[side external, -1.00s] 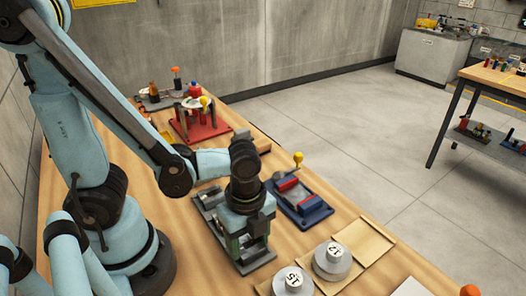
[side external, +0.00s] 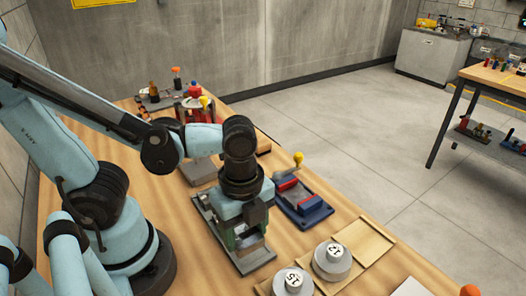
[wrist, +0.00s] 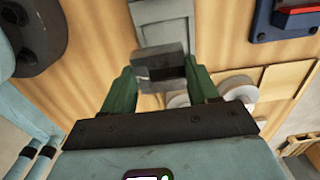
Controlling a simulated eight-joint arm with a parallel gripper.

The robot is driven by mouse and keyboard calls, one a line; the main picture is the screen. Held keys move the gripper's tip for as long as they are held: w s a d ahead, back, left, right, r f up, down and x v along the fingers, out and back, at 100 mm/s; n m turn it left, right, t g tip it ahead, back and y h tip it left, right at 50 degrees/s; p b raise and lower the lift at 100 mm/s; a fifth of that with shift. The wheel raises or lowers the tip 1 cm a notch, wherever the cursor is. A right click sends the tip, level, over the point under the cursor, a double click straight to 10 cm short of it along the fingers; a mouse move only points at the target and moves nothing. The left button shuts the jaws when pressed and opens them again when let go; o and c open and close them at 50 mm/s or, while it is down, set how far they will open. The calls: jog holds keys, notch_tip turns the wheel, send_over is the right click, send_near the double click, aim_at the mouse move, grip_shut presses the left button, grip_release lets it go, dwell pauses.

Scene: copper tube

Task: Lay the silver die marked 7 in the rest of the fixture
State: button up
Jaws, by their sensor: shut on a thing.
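My gripper (side external: 247,240) points down over the grey fixture (side external: 259,258), just above its near part, with its green fingers on either side of a grey block. In the wrist view my gripper (wrist: 162,82) is shut on this grey block (wrist: 160,60), which has a dark front face. I see no number on the block and cannot tell if it rests on the fixture. The fixture plate also shows in the wrist view (wrist: 163,12). Two round silver dies, marked 12 (side external: 333,262) and 15 (side external: 293,284), sit on wooden pads. No 7 is readable.
An empty wooden pad (side external: 364,241) lies beside the die marked 12. A grey block (side external: 199,171) and a red stand (side external: 195,110) are farther back.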

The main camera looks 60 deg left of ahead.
jog(key=s+d+r, duration=0.6)
jog(key=s, duration=0.1)
jog(key=w+a+r, duration=0.2)
jog(key=w, duration=1.2)
jog(key=w+a+f, duration=0.3)
jog(key=w+a, duration=0.7)
jog(key=w, duration=0.1)
jog(key=shift+w+a, duration=0.3)
jog(key=shift+w, duration=0.05)
jog(key=shift+f, duration=0.15)
jog(key=shift+f, duration=2.85)
